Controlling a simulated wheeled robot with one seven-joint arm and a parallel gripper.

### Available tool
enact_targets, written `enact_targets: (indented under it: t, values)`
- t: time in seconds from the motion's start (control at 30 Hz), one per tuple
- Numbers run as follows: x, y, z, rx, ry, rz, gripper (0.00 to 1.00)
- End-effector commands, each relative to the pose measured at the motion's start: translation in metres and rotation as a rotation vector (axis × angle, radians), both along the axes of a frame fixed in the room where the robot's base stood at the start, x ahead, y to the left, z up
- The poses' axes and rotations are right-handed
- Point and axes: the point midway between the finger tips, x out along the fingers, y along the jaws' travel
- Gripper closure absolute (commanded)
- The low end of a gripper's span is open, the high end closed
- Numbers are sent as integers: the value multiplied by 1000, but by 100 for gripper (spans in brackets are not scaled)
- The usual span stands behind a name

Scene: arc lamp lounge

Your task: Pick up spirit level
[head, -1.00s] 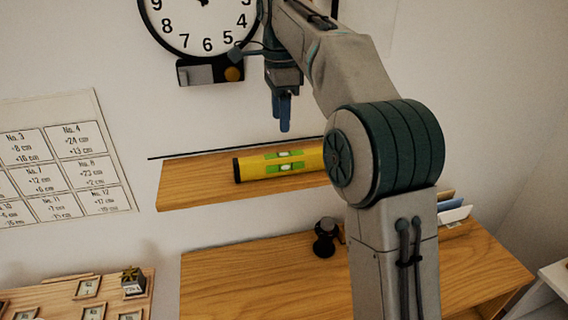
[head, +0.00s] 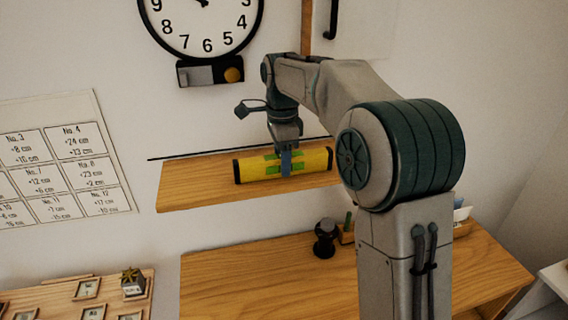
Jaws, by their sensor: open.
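The yellow spirit level (head: 250,170) with black ends and green vial windows lies lengthwise on the wooden wall shelf (head: 190,185). My gripper (head: 286,165) points down over the middle of the level, with blue fingers in front of its central part in the picture. The jaws are open. The finger nearest the camera hides part of the level's middle, and the far finger is hidden. I cannot tell whether the fingers touch the level.
A wall clock (head: 202,20) and a small dark ledge (head: 208,72) hang above the shelf. A wooden desk (head: 250,285) below holds a black object (head: 325,238) and a small organizer (head: 347,233). A board with small frames (head: 88,289) is at lower left.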

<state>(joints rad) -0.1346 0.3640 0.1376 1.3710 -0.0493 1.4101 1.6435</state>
Motion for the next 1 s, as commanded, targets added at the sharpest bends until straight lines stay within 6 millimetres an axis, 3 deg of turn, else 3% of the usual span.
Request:
enact_targets:
  t: [0.27, 0.43, 0.77, 1.0]
  values:
    - [0, 0, -3, 0, 0, 0, 52]
    - [0, 0, -3, 0, 0, 0, 99]
    - [0, 0, 0, 0, -2, 0, 100]
    - [1, 1, 28, 1, -5, 0, 100]
